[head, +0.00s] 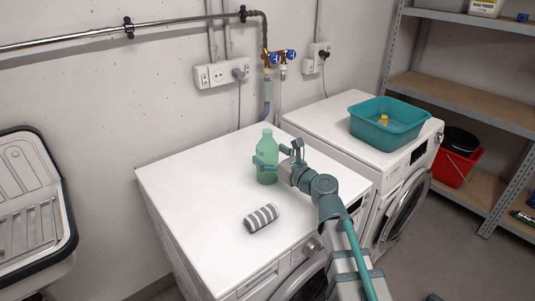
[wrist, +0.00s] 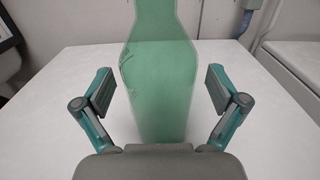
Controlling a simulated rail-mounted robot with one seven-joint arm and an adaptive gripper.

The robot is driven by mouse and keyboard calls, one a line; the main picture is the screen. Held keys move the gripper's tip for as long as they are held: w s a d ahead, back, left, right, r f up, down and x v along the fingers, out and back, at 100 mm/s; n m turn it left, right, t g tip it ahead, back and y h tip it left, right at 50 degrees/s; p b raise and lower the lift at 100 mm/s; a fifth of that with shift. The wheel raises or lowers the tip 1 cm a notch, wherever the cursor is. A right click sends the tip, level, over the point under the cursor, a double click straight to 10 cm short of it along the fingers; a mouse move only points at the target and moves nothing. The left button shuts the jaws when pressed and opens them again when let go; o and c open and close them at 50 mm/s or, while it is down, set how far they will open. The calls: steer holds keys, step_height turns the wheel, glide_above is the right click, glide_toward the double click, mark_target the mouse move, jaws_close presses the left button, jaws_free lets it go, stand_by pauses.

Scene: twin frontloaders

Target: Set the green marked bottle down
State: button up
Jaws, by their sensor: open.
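The green bottle (head: 266,160) stands upright on the white top of the left washing machine (head: 190,175). It also shows in the wrist view (wrist: 163,75), tall and translucent, between the fingers. My gripper (head: 277,161) is open around the bottle. In the wrist view my gripper (wrist: 158,88) has a finger on each side, with a gap between each pad and the bottle. The base of the bottle is partly hidden by the gripper body in the wrist view.
A grey striped roll (head: 261,218) lies on the same machine top in front of the bottle. A teal basin (head: 388,128) with a yellow item sits on the right machine. Pipes and valves (head: 278,56) are on the wall behind. The left part of the top is clear.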

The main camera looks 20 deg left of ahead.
steer(key=b+v, duration=0.1)
steer(key=v, duration=0.8)
steer(key=shift+s+d+f+b, duration=0.1)
steer(key=shift+d+f+b, duration=0.15)
steer(key=shift+b, duration=0.1)
steer(key=shift+s+d+r+b, duration=0.15)
steer(key=shift+s+d+b, duration=0.25)
steer(key=shift+d+b, duration=0.15)
steer(key=shift+r, duration=0.15)
